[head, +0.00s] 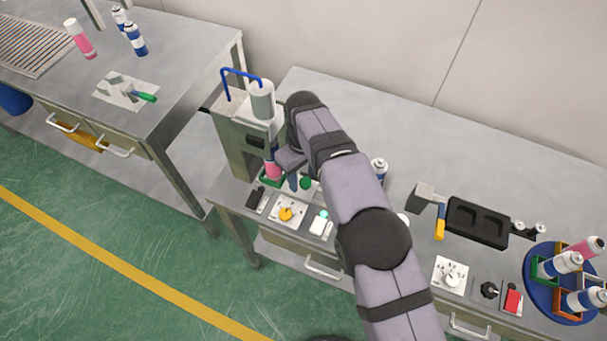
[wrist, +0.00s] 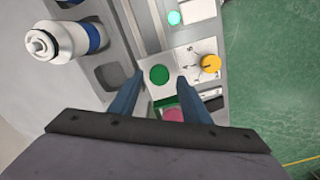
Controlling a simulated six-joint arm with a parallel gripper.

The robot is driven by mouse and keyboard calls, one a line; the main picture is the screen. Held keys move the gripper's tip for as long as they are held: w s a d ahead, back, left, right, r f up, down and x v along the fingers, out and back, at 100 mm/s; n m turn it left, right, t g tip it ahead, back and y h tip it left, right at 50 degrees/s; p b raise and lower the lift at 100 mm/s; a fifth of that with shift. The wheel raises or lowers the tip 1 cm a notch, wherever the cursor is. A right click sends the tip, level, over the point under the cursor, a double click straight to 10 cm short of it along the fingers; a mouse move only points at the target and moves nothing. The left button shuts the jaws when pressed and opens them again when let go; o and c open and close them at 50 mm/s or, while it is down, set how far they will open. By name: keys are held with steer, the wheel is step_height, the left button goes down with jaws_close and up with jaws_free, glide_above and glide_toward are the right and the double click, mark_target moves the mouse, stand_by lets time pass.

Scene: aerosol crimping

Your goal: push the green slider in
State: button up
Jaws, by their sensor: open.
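The green slider shows as a round green knob (wrist: 159,74) in the wrist view, with a green holder (wrist: 166,102) behind it. In the head view the knob (head: 305,183) is beside the holder (head: 268,181), at the foot of the crimping machine (head: 250,135). A pink-bodied can (head: 272,169) stands in the holder; its pink part (wrist: 174,114) also shows in the wrist view. My gripper (wrist: 160,76) is open, its blue fingers on either side of the knob in the picture. Whether they touch it cannot be told. My arm hides part of the slider area in the head view.
A panel with a yellow knob (head: 286,214) and a box with a teal button (head: 323,215) sit in front of the machine.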

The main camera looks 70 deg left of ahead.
steer(key=shift+r+b, duration=0.95)
steer(key=shift+r, duration=2.75)
